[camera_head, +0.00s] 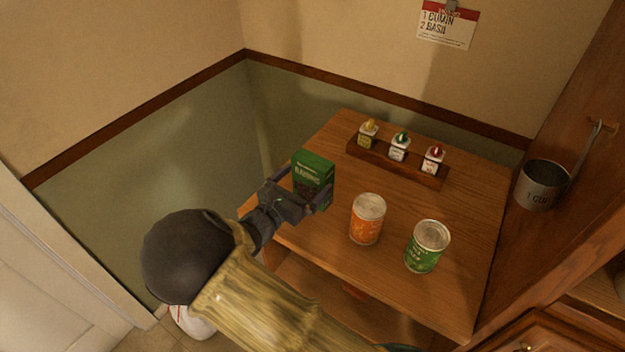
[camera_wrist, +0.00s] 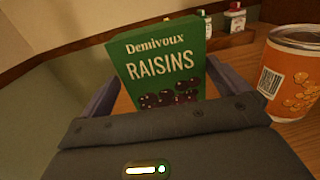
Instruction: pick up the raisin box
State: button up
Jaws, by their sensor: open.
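The raisin box (camera_head: 314,167) is a green carton standing upright near the left edge of the wooden table. In the wrist view the box (camera_wrist: 160,62) faces me, with "Demivoux RAISINS" and dark fruit printed on it. My gripper (camera_head: 310,197) is open, with one finger on each side of the box. In the wrist view my gripper (camera_wrist: 165,95) shows its fingers left and right of the carton, with a visible gap on the right. The box's lower part is hidden behind my gripper. I cannot tell whether either finger touches it.
An orange can (camera_head: 367,220) stands just right of the box, and a green can (camera_head: 427,247) stands farther right. A wooden rack (camera_head: 375,160) with small bottles sits at the back. A metal cup (camera_head: 541,185) hangs at right. The table's front right (camera_head: 440,305) is clear.

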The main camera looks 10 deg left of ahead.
aim_at(317, 155)
jog(key=p+x, duration=0.1)
jog(key=x, duration=0.4)
jog(key=shift+d+f, duration=0.2)
dwell(0.3)
jog(key=c, duration=0.9)
jog(key=shift+r, duration=0.1)
notch_tip(317, 155, up, 10)
jog(key=shift+f+b, duration=0.1)
jog(key=shift+b, duration=0.2)
